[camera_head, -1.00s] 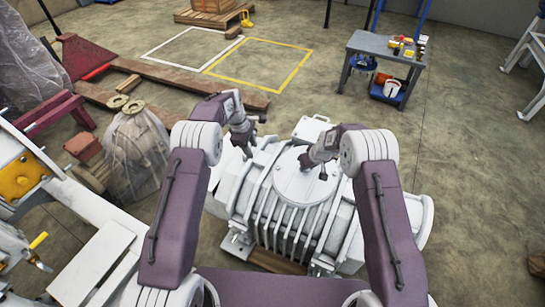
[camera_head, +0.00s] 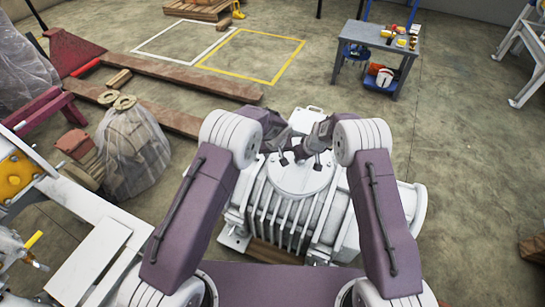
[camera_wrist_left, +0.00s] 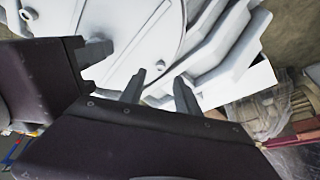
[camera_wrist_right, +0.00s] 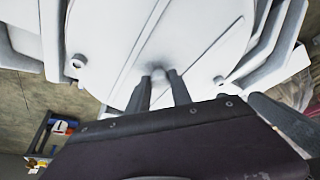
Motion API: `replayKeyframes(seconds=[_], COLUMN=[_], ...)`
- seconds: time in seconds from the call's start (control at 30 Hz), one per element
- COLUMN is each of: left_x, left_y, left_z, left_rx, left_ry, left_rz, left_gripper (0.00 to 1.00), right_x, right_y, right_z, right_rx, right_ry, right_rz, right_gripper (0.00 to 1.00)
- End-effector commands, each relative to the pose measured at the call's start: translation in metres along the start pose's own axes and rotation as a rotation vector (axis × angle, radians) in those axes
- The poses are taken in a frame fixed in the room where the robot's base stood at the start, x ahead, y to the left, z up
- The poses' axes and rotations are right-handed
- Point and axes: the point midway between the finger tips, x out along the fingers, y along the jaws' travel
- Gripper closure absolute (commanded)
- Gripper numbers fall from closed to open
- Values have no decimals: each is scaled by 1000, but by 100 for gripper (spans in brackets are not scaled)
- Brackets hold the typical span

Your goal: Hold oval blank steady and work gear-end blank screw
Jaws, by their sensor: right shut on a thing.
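A white ribbed machine (camera_head: 290,215) stands in front of me, with a round white cover plate (camera_head: 300,183) on top. In the right wrist view a raised bar crosses this plate (camera_wrist_right: 110,60), and small screw heads (camera_wrist_right: 77,61) sit near its rim. My right gripper (camera_head: 317,163) is shut on a small white knob (camera_wrist_right: 158,74) near the plate's middle. My left gripper (camera_head: 288,160) is over the plate's far left part. In the left wrist view its fingers (camera_wrist_left: 160,82) are apart with nothing between them. I cannot tell which part is the oval blank or gear-end blank.
A grey workbench (camera_head: 380,38) with tools stands at the back right. A bagged bundle (camera_head: 135,150) and a white frame (camera_head: 95,265) are at the left.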

Motion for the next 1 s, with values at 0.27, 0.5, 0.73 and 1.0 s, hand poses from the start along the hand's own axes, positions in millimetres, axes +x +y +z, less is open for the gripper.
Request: replayKeyframes(seconds=[0.27, 0.5, 0.73, 1.0], left_x=[44, 48, 48, 48], left_y=[0, 0, 0, 0], left_z=[0, 0, 0, 0], left_rx=[-1, -2, -2, 7], left_ry=[0, 0, 0, 0], left_rz=[-1, 0, 0, 5], left_gripper=[61, 61, 100, 100], right_x=[0, 0, 0, 0], right_y=[0, 0, 0, 0], right_z=[-1, -1, 0, 0], right_rx=[0, 0, 0, 0], right_ry=[2, 1, 1, 1], right_rz=[1, 1, 0, 0], right_gripper=[100, 100, 100, 100])
